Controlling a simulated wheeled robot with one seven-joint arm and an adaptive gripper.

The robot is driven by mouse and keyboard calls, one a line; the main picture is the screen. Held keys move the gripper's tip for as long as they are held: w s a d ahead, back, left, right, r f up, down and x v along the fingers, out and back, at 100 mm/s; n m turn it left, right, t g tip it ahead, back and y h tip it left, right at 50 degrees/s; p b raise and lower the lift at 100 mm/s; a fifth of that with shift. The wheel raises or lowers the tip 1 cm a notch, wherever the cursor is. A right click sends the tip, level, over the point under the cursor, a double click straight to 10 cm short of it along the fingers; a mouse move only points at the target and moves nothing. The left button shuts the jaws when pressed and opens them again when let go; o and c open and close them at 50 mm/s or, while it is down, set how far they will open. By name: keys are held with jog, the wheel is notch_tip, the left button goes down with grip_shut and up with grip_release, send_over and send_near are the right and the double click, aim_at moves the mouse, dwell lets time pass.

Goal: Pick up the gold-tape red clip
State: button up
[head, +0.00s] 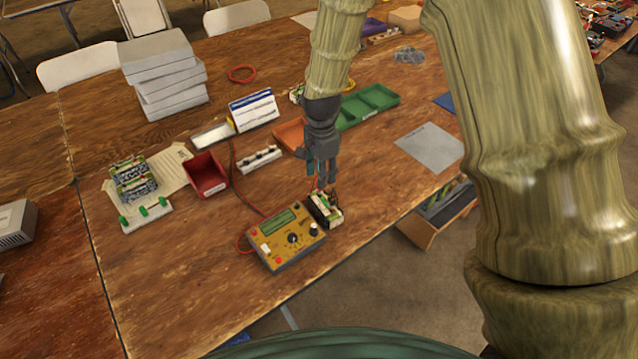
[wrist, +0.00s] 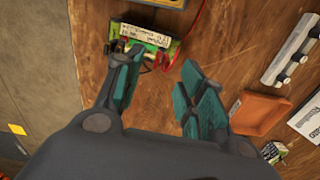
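My gripper (head: 322,178) points down over the front part of the table, just above a small battery pack (head: 325,209). In the wrist view my gripper (wrist: 163,68) has its two teal-padded fingers apart, with bare wood and a bit of red lead between them. The same pack shows in the wrist view with a white label (wrist: 145,36), just beyond the left fingertip. A red lead (wrist: 194,28) runs past its right end and curves toward the gap. Small clip-like parts sit at the pack's near edge, partly hidden by the left finger. I cannot make out gold tape on them.
A yellow meter (head: 287,240) stands left of the pack, with red leads. A white terminal strip (head: 259,159), red bin (head: 208,175), orange tray (head: 289,134) and green tray (head: 368,106) lie behind. The table's front edge is close; bare wood lies to the right.

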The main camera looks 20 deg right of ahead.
jog(key=shift+s+f, duration=0.1)
jog(key=shift+s, duration=0.1)
jog(key=shift+f, duration=0.15)
jog(key=shift+w+a+f+p, duration=0.1)
jog(key=shift+f+p, duration=0.35)
jog(key=shift+f, duration=0.8)
jog(key=shift+w+a+f+p, duration=0.1)
jog(key=shift+f+p, duration=0.35)
jog(key=shift+f, duration=0.75)
grip_shut()
